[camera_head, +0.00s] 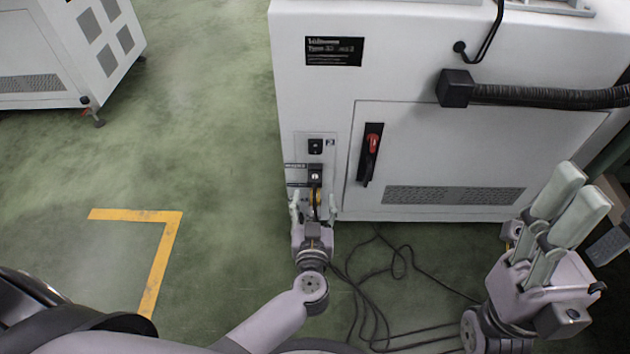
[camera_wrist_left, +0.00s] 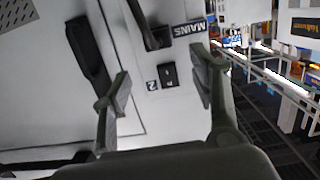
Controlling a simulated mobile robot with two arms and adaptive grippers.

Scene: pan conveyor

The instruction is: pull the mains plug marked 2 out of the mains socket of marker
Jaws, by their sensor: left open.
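A black mains plug (camera_head: 315,174) sits on the front of the white cabinet, beside a MAINS label (camera_wrist_left: 187,28). It also shows in the left wrist view as a dark body (camera_wrist_left: 150,30) at the top, cut off by the frame edge. A yellow part (camera_head: 316,197) shows just below it. A label with a 2 (camera_head: 330,142) stands beside a black fitting (camera_head: 315,146) above. My left gripper (camera_head: 313,207) is open, its fingers on either side of the yellow part; contact cannot be told. My right gripper (camera_head: 582,186) is at the right; its finger gap is unclear.
The cabinet door has a red and black handle (camera_head: 370,152) right of the plug. A thick black hose (camera_head: 545,95) runs along the upper right. Loose black cables (camera_head: 385,285) lie on the green floor. Floor at the left is open, with yellow tape (camera_head: 165,250).

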